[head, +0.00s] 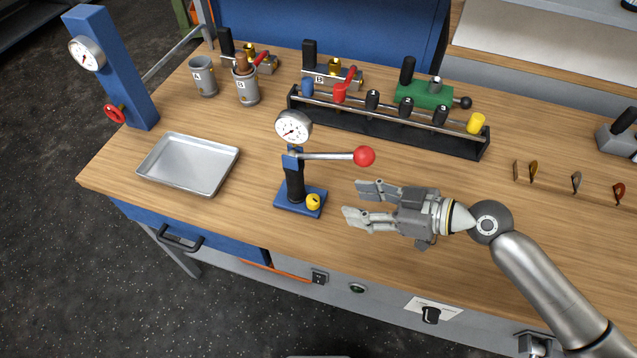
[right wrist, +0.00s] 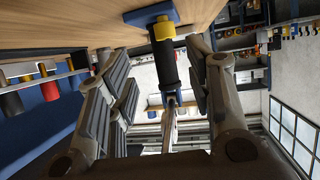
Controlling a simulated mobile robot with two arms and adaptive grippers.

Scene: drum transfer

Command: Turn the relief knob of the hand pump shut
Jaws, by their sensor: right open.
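The hand pump (head: 295,180) stands upright on a blue base plate on the bench, with a black body, a round gauge (head: 293,127) on top and a lever (head: 325,156) ending in a red ball. Its yellow relief knob (head: 313,202) sits low on the base's right side. My right gripper (head: 355,200) is open and empty just right of the knob, fingers pointing at it, apart from it. In the right wrist view the yellow knob (right wrist: 164,29) and black pump body (right wrist: 166,66) appear between and beyond the open fingers. The knob's turned position cannot be told. My left gripper is not in view.
A metal tray (head: 160,179) lies left of the pump. A black rack (head: 380,127) with coloured handles stands behind it. Two metal cups (head: 204,80) and a blue gauge column (head: 115,70) are at the back left. The bench around my right gripper is clear.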

